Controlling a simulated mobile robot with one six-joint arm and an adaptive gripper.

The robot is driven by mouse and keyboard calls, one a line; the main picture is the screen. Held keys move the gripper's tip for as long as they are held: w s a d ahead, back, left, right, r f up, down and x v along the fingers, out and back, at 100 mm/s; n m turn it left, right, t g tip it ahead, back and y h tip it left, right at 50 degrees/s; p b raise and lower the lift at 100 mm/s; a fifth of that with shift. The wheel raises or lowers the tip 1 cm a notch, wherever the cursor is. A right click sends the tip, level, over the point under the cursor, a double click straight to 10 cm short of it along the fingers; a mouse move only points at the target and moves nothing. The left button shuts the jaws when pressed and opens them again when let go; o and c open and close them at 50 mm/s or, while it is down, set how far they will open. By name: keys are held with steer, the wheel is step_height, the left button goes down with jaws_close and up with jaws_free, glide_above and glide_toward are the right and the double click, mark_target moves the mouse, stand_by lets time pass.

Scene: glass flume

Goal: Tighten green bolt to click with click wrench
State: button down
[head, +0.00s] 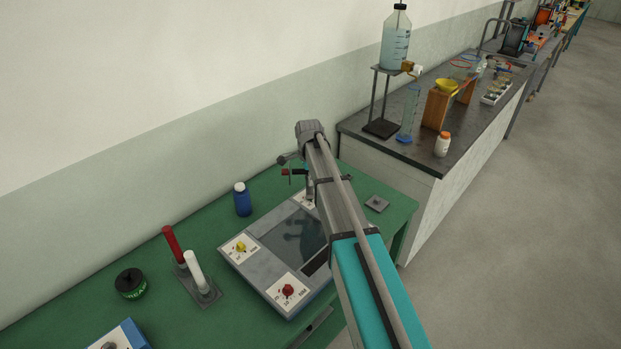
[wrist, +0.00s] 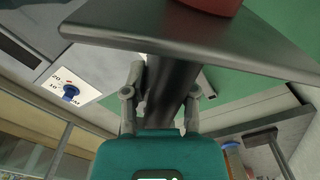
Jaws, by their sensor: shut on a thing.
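My gripper (wrist: 165,88) is shut on a dark grey round shaft (wrist: 175,75), which I take to be the click wrench. A broad grey flat piece and a red part (wrist: 212,4) sit at the shaft's end nearest the top of the wrist view. The panel carries a yellow bolt (head: 240,247) and a red bolt (head: 288,290); a blue bolt (wrist: 71,92) shows in the wrist view. The green bolt is hidden in both views.
A stand (head: 207,297) with red and white upright handles, a green-labelled black jar (head: 130,284) and a blue bottle (head: 242,200) stand on the green bench left of the panel. A small square grey piece (head: 377,204) lies right. A lab counter (head: 405,165) stands beyond.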

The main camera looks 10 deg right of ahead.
stand_by(0.4)
steer(key=shift+m, duration=1.2)
steer(key=shift+m, duration=0.4)
steer(key=shift+n, duration=0.6)
steer(key=shift+r, duration=0.15)
steer(key=shift+r+p, duration=2.35)
steer(key=shift+p, duration=0.15)
